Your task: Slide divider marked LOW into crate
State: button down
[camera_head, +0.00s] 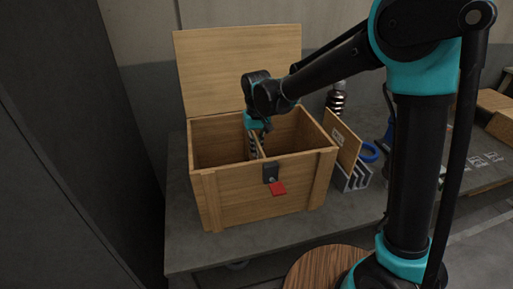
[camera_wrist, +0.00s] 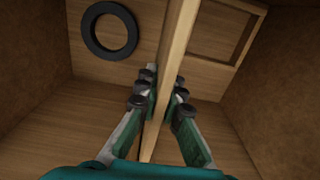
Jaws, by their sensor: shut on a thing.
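The wooden crate (camera_head: 265,192) stands on the table with its lid (camera_head: 240,70) open at the back. My gripper (camera_head: 257,143) reaches down inside it. In the wrist view, my gripper (camera_wrist: 160,103) is shut on a thin wooden divider (camera_wrist: 176,50), one pad on each side. The divider is seen edge-on and runs across the crate's interior. Its marking is hidden, and I cannot tell whether its lower edge is seated. A second wooden panel (camera_head: 343,142) with a small label stands tilted in a slotted rack (camera_head: 352,178) right of the crate; its label is too small to read.
Inside the crate, a black ring (camera_wrist: 109,31) lies left of the divider and a wooden frame (camera_wrist: 222,58) lies right of it. A dark ribbed insulator (camera_head: 336,100) and a blue ring (camera_head: 369,152) are beyond the rack.

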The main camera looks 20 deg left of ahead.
aim_at(257, 139)
jog(key=shift+f, duration=3.2)
jog(key=c, duration=1.6)
grip_release()
notch_tip(257, 139, up, 12)
jog(key=shift+r, duration=0.1)
